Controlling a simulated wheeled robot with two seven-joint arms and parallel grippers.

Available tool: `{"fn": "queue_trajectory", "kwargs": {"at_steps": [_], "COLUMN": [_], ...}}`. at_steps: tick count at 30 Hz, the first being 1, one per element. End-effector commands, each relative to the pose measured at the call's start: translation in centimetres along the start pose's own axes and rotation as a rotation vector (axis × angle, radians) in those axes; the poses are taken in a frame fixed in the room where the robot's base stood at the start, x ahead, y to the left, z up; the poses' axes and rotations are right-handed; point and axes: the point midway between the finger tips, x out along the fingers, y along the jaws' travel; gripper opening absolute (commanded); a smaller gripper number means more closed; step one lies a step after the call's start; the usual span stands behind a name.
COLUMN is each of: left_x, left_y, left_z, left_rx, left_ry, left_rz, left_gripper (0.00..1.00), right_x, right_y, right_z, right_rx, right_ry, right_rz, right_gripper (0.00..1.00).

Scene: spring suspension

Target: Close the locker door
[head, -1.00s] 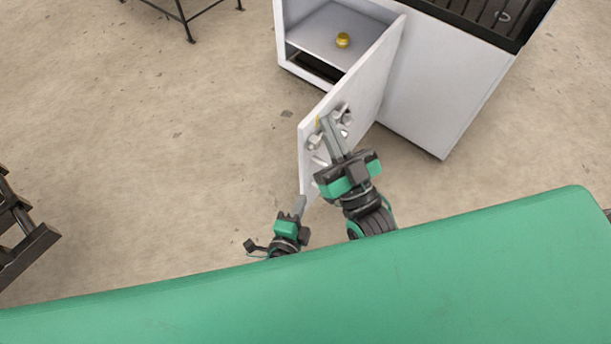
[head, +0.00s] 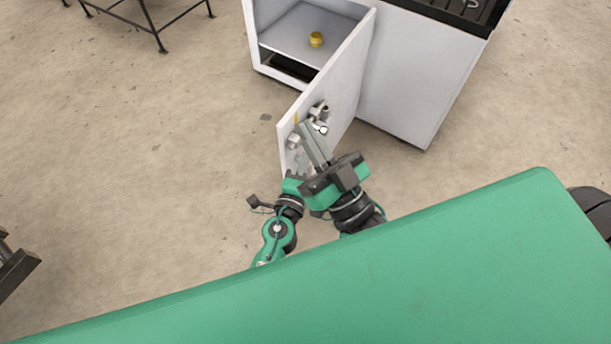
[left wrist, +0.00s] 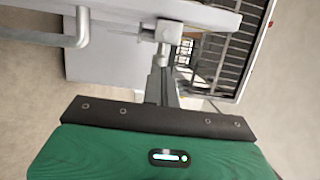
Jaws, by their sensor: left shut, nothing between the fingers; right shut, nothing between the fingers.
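The white locker door (head: 346,85) stands open in the head view, swung out toward me from the white locker (head: 395,85). Metal handle and lock fittings (head: 320,112) sit near its free edge. My right gripper (head: 308,136) is shut and empty, its fingers in front of the fittings; I cannot tell if they touch. My left gripper (head: 292,182) is lower, by the door's lower free end, its fingers partly hidden. In the left wrist view, its shut fingers (left wrist: 163,85) point at a metal fitting (left wrist: 167,32), with a bar handle (left wrist: 78,28) to the left.
A small yellow object (head: 316,40) lies on the locker's shelf. A dark grated tray (head: 465,10) tops the locker. A dark metal stand (head: 150,25) is at the upper left. My green body part covers the bottom. The floor left of the door is clear.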

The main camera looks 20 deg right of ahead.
Motion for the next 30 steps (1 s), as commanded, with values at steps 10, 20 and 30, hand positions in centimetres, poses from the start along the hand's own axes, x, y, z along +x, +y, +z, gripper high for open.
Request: {"fn": "queue_trajectory", "kwargs": {"at_steps": [10,20,30], "left_x": [0.5,0.5,0.9], "left_y": [0.0,0.0,0.0], "left_z": [2.3,2.4,5.7], "left_rx": [0.0,0.0,0.007], "left_ry": [0.002,0.002,0.046], "left_rz": [0.0,0.0,-0.002], "left_gripper": [0.0,0.0,0.0], "right_x": [-0.2,-0.2,-0.2], "right_y": [-0.1,-0.1,0.0], "right_z": [0.6,0.6,0.1], "right_rx": [0.005,0.005,0.0], "right_ry": [-0.036,-0.035,0.003], "right_rz": [0.001,0.0,-0.001], "right_gripper": [0.0,0.0,0.0]}}
